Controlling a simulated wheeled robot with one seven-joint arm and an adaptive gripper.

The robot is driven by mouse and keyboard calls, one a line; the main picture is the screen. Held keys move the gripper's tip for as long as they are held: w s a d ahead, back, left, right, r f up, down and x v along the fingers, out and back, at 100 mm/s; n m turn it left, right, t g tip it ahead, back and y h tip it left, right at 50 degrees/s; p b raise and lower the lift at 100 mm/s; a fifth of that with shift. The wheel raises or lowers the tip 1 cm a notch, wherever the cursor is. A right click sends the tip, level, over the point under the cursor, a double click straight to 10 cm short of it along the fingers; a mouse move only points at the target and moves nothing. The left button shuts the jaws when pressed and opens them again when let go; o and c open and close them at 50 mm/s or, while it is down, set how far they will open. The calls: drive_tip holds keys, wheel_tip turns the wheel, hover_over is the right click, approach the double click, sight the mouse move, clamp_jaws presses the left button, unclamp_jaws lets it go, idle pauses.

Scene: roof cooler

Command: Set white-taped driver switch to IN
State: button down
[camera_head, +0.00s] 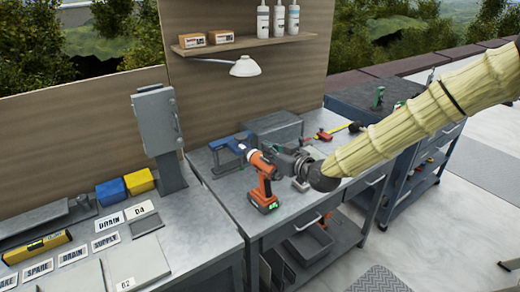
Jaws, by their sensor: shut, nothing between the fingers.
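An orange and black driver (263,182) stands upright on its battery on the metal bench, with small green lights at its base. No white tape and no direction switch can be made out on it at this size. My arm comes in from the right in a pale yellow sleeve. My gripper (283,157) is grey, shut and empty, with its tip close to the right side of the driver's upper body. I cannot tell whether it touches. The gripper hides part of that side.
A blue clamp-like tool (232,146) stands behind the driver, and a grey box (273,130) is behind my gripper. A lamp (245,67) hangs above. A grey switch box (158,120) stands left. The bench front is clear.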

drive_tip(key=shift+a+f, duration=0.1)
drive_tip(key=shift+a, duration=0.1)
drive_tip(key=shift+d+r, duration=0.25)
drive_tip(key=shift+r, duration=0.05)
drive_tip(key=r, duration=0.1)
drive_tip(key=r+p, duration=0.1)
drive_tip(key=r, duration=0.1)
drive_tip(key=shift+w+a+r, duration=0.25)
drive_tip(key=shift+w+a, duration=0.05)
drive_tip(key=shift+a, duration=0.1)
drive_tip(key=shift+s+d, duration=0.25)
drive_tip(key=r+b+v, duration=0.2)
drive_tip(key=b+v, duration=0.1)
drive_tip(key=v, duration=0.6)
